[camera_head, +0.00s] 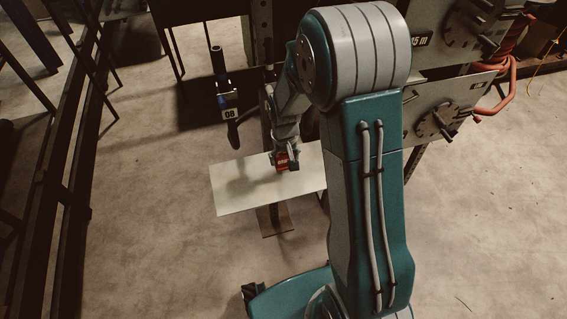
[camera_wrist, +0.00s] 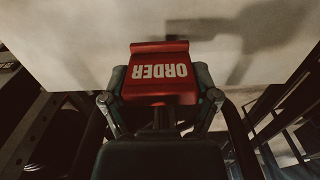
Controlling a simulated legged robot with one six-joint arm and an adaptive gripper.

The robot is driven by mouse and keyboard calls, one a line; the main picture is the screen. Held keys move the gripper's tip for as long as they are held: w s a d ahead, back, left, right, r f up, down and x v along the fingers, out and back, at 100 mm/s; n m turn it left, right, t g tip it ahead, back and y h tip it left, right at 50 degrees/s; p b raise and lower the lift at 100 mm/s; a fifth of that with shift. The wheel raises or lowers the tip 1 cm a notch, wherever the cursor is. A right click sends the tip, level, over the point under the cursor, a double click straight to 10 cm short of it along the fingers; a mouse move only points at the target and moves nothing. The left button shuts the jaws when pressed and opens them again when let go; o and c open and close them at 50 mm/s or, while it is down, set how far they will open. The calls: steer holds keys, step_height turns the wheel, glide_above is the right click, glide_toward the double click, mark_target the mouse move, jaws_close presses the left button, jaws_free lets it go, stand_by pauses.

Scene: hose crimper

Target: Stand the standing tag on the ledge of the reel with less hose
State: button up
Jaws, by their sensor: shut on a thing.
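The standing tag is red with the word ORDER in white, seen upside down in the wrist view (camera_wrist: 160,72). My gripper (camera_wrist: 160,88) is shut on it, one finger at each side. In the head view my gripper (camera_head: 287,160) holds the red tag (camera_head: 282,163) over or at a pale board (camera_head: 240,192); whether they touch I cannot tell. An upper reel (camera_head: 468,22) beside a "15 m" label and a lower reel (camera_head: 437,122) are at the right, partly hidden by my arm. Their hose amounts and ledges cannot be made out clearly.
Red-orange hose (camera_head: 507,85) hangs at the right of the reels. A dark hanging piece with a label reading 08 (camera_head: 229,113) is left of my arm. Dark metal frames (camera_head: 70,170) run down the left side. The floor (camera_head: 480,230) at lower right is clear.

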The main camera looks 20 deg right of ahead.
mark_target(284, 164)
steer(key=shift+w+f, duration=0.2)
steer(key=shift+f, duration=0.05)
steer(key=shift+w+f, duration=0.1)
steer(key=shift+f, duration=1.55)
steer(key=shift+f, duration=0.1)
steer(key=o, duration=0.8)
steer(key=shift+c, duration=0.2)
